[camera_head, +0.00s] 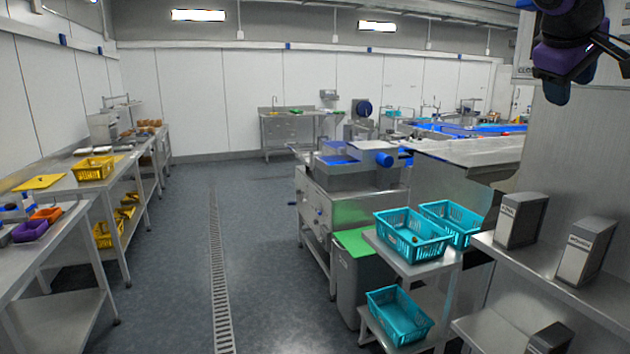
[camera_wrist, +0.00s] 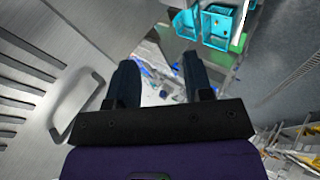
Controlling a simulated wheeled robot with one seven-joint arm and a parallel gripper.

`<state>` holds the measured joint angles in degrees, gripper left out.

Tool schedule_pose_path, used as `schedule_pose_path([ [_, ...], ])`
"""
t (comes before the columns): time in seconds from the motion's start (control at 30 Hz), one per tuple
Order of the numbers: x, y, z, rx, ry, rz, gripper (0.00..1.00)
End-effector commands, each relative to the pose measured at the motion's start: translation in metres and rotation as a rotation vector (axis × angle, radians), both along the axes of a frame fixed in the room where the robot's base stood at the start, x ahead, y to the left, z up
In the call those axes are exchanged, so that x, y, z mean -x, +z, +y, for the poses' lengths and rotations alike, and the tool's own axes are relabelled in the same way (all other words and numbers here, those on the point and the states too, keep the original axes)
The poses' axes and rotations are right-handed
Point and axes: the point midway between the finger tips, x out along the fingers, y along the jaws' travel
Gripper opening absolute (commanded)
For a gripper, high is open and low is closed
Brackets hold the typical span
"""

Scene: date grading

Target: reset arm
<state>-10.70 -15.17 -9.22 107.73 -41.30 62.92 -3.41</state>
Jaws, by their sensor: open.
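My gripper (camera_wrist: 160,85) shows in the wrist view with its two dark fingers apart and nothing between them. In the head view, part of my purple and black arm (camera_head: 566,50) hangs at the top right corner, and the gripper's fingers cannot be made out there. The arm is raised high, near a grey wall panel and well above the shelves. In the wrist view, a metal panel with a handle (camera_wrist: 82,105) and slots lies to the left of the fingers.
Teal crates (camera_head: 412,236) stand on a steel stand at the right. A steel shelf (camera_head: 560,268) with grey boxes (camera_head: 521,219) is at the far right. Steel tables with yellow crates (camera_head: 93,168) line the left. The floor (camera_head: 265,265) between is clear, with a drain channel (camera_head: 219,270).

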Motion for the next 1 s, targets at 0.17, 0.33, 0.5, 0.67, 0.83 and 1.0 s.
schedule_pose_path([
  [0.17,0.074,-0.057,0.029,-0.237,-0.002,-0.006,0.47],
  [0.33,0.138,-0.112,0.062,-0.445,-0.028,-0.017,0.47],
  [0.5,0.186,-0.159,0.09,-0.607,-0.068,-0.031,0.47],
  [0.67,0.209,-0.184,0.104,-0.688,-0.097,-0.04,0.47],
  [0.83,0.214,-0.191,0.108,-0.711,-0.106,-0.043,0.47],
  [1.0,0.214,-0.19,0.108,-0.709,-0.106,-0.042,0.47],
])
